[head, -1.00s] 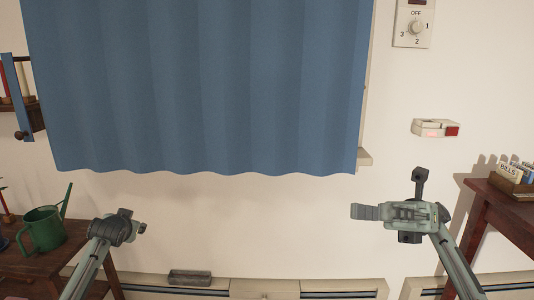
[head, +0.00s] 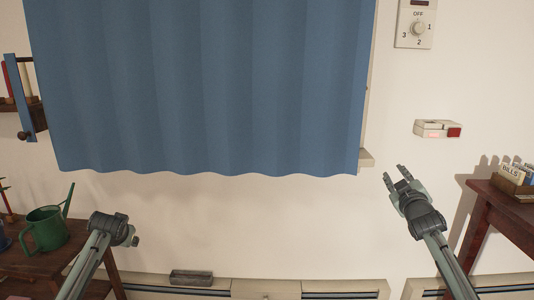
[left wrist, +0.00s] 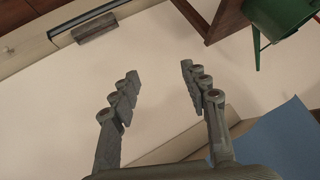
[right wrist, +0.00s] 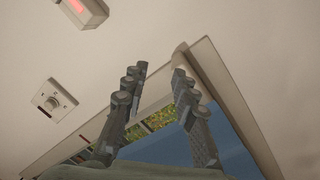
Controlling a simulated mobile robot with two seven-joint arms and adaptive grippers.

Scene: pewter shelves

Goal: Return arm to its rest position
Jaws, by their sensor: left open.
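My right gripper (head: 394,173) is raised in front of the cream wall, right of the blue curtain's lower corner. Its two fingers point up and to the left, spread apart, with nothing between them. In the right wrist view the fingers (right wrist: 160,70) are also apart and empty. My left gripper (head: 134,240) is low at the left, beside the wooden table, and is seen nearly end-on in the head view. In the left wrist view its fingers (left wrist: 160,70) are open and empty.
A blue curtain (head: 205,90) hangs over the window. A wooden table at left (head: 40,262) holds a green watering can (head: 46,229). A right-hand table (head: 500,205) bears a card box (head: 514,178). A dial (head: 417,28) and small alarm box (head: 437,129) are on the wall. Low heaters run below.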

